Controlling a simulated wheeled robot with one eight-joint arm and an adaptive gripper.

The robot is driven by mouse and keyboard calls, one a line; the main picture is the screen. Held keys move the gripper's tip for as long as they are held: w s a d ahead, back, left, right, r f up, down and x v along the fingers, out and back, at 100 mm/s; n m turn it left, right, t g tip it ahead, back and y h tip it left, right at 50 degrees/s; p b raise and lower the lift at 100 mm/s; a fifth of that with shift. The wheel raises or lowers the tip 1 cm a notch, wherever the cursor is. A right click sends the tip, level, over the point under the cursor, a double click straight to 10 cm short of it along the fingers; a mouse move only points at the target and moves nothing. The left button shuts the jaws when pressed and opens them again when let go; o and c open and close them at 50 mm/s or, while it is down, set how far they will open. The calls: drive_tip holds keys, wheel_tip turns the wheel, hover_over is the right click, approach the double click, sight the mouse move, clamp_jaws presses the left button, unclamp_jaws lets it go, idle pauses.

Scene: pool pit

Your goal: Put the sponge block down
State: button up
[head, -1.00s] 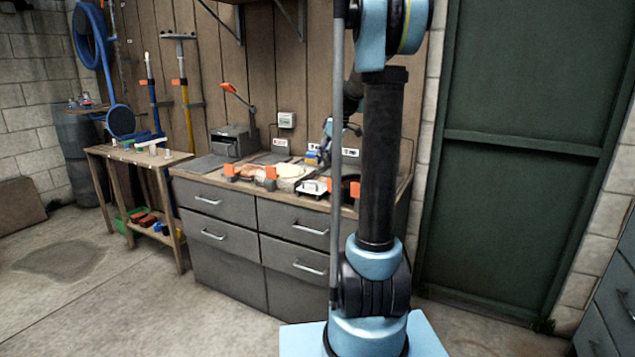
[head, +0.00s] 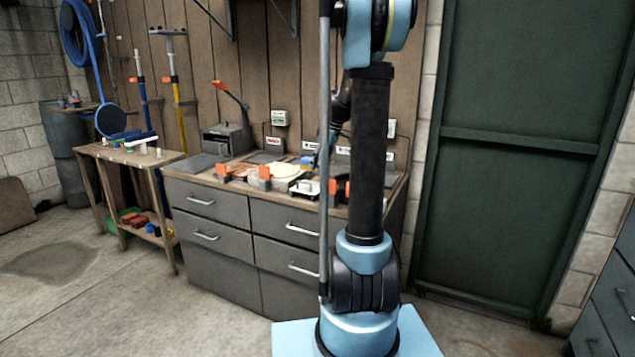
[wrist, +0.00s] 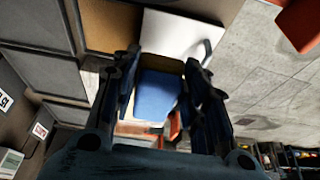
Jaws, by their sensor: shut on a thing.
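The sponge block (wrist: 158,95) is blue with a tan-yellow edge. In the wrist view it sits between the two dark fingers of my gripper (wrist: 160,78), which is shut on it. A white tray (wrist: 181,36) shows beyond the fingertips. I cannot tell from this view whether the block touches anything below. In the head view a small blue and yellow patch (head: 306,160) shows over the workbench, beside my arm. My gripper is mostly hidden there behind my own arm.
The grey drawer bench (head: 215,240) has a crowded top, with orange holders (head: 264,172), a pale round item (head: 285,170) and a small white tray (head: 303,190). A grey lever machine (head: 226,138) stands at the back left. A wooden side table (head: 115,155) is farther left. Open floor lies in front.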

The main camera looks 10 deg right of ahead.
drive_tip(key=shift+s+f, duration=0.1)
drive_tip(key=shift+f, duration=3)
drive_tip(key=o, duration=1.4)
